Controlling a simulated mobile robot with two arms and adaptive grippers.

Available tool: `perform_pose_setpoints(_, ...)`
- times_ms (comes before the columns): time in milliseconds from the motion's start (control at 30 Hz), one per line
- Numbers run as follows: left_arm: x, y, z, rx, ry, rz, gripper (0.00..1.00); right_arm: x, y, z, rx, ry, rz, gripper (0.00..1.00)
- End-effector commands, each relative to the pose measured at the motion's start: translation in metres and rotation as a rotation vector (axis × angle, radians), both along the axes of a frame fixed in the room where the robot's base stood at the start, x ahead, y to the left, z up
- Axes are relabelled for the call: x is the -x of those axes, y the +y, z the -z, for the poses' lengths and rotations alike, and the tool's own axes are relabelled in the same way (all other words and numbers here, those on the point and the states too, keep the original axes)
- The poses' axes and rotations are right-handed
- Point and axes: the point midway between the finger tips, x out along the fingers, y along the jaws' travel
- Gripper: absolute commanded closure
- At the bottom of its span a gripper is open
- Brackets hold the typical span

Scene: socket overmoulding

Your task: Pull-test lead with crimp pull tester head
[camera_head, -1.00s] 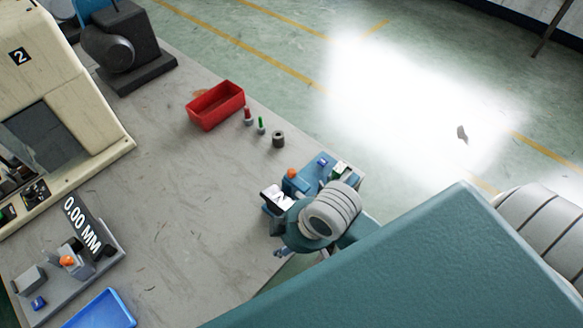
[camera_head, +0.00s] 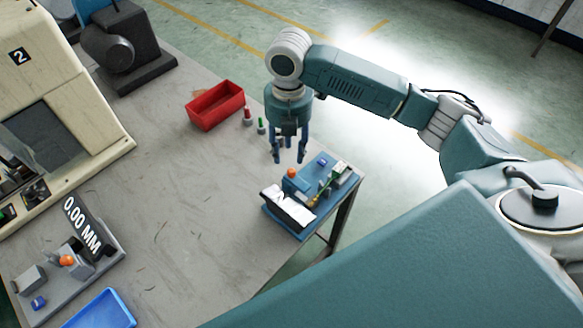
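The crimp pull tester (camera_head: 270,211) stands at the table's right corner, a blue base with an orange knob (camera_head: 291,173) and a black and white display (camera_head: 288,207). A thin yellow-green piece (camera_head: 322,192), perhaps the lead, lies along its right side up to a pale block; it is too small to tell its exact seating. My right gripper (camera_head: 289,158) points down just behind the tester, its fingers apart with nothing visible between them. It looks apart from the tester. My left gripper is out of view.
A red bin (camera_head: 216,106) stands behind, with red (camera_head: 247,116) and green (camera_head: 261,126) pins next to it. A gauge reading 0.00 MM (camera_head: 82,222) and a blue tray (camera_head: 101,310) are front left. A beige machine (camera_head: 75,95) stands left. The table's middle is clear.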

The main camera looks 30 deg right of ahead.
Motion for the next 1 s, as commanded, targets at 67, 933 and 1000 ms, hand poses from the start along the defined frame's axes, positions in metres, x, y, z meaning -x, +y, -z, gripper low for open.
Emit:
perform_pose_setpoints(67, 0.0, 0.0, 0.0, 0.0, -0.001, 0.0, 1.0, -0.004, -0.009, -0.008, 0.008, 0.005, -0.017, 0.62)
perform_pose_setpoints(933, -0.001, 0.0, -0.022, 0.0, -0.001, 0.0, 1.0, -0.004, -0.012, 0.096, 0.011, 0.009, -0.028, 0.62)
perform_pose_setpoints(1000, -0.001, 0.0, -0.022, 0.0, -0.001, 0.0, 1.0, -0.004, -0.012, 0.097, 0.011, 0.009, -0.028, 0.62)
